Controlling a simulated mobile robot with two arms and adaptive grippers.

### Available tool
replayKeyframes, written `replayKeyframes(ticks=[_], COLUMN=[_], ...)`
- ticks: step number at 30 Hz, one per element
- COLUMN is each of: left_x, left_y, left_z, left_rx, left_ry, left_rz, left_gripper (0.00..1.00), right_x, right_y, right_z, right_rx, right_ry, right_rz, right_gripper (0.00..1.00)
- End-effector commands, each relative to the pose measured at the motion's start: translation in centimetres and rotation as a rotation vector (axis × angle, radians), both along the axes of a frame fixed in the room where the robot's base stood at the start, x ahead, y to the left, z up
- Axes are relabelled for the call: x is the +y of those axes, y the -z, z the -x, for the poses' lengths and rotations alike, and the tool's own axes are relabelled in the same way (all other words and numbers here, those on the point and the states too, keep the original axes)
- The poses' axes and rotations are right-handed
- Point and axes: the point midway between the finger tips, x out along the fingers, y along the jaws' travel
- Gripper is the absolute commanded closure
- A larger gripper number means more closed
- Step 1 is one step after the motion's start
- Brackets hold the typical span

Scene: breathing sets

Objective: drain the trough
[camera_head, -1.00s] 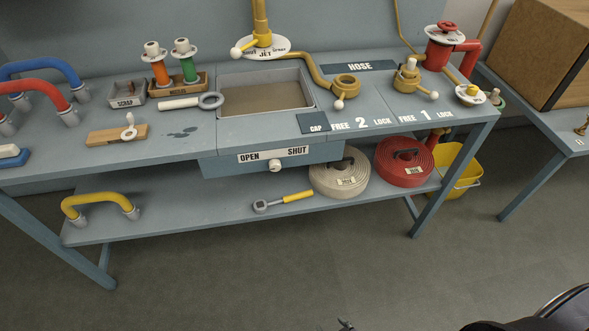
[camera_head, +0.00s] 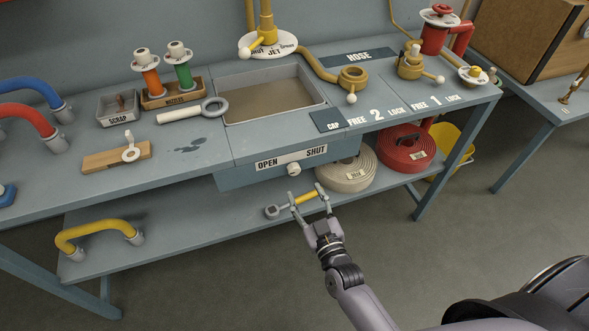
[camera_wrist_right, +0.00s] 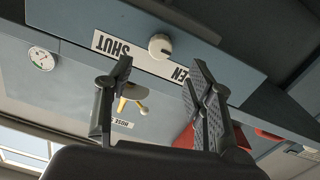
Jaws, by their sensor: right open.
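The trough (camera_head: 228,112) is a grey-rimmed basin with murky brown contents, set in the bench top. Below it, on the bench front, is a white knob (camera_head: 293,169) beside a plate reading OPEN and SHUT (camera_head: 268,163). In the right wrist view the knob (camera_wrist_right: 160,45) is ahead, beyond and above the fingers, its dark mark facing to the right. My right gripper (camera_head: 308,191) is open and empty, in front of the lower shelf and below the knob, apart from it. It partly hides a yellow-handled wrench (camera_head: 273,211) on the shelf. My left gripper is not in view.
Coiled cream hose (camera_head: 345,172) and red hose (camera_head: 404,152) lie on the lower shelf right of the gripper. A yellow pipe (camera_head: 95,232) is at its left. Brass fittings (camera_head: 353,77) stand on the bench top. The floor in front is clear.

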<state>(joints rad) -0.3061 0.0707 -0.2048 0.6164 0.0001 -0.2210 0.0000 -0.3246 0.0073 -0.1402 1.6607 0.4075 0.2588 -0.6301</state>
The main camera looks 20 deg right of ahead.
Motion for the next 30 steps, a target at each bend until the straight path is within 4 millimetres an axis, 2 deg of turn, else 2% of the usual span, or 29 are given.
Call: replayKeyframes(ticks=[1, 6, 13, 18, 26, 30], left_x=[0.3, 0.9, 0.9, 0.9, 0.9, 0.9], left_y=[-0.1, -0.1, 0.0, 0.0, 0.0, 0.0], left_z=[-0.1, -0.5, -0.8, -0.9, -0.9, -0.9], left_rx=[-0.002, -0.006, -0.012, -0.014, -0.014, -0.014], left_ry=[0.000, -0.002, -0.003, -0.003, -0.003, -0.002], left_rz=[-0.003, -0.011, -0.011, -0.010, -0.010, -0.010], left_gripper=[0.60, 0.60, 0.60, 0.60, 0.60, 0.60], right_x=[0.0, 0.1, 0.3, 0.3, 0.3, 0.3], right_y=[-0.2, -0.1, 0.0, 0.1, 0.1, 0.1], right_z=[-1.3, -4.9, -8.4, -9.4, -9.5, -9.4], right_rx=[-0.003, -0.002, 0.000, 0.002, 0.002, 0.002], right_ry=[0.000, 0.000, -0.001, -0.001, -0.001, -0.001], right_rz=[0.000, 0.000, 0.000, -0.001, -0.001, -0.001], right_gripper=[0.51, 0.51, 0.51, 0.51, 0.51, 0.58])
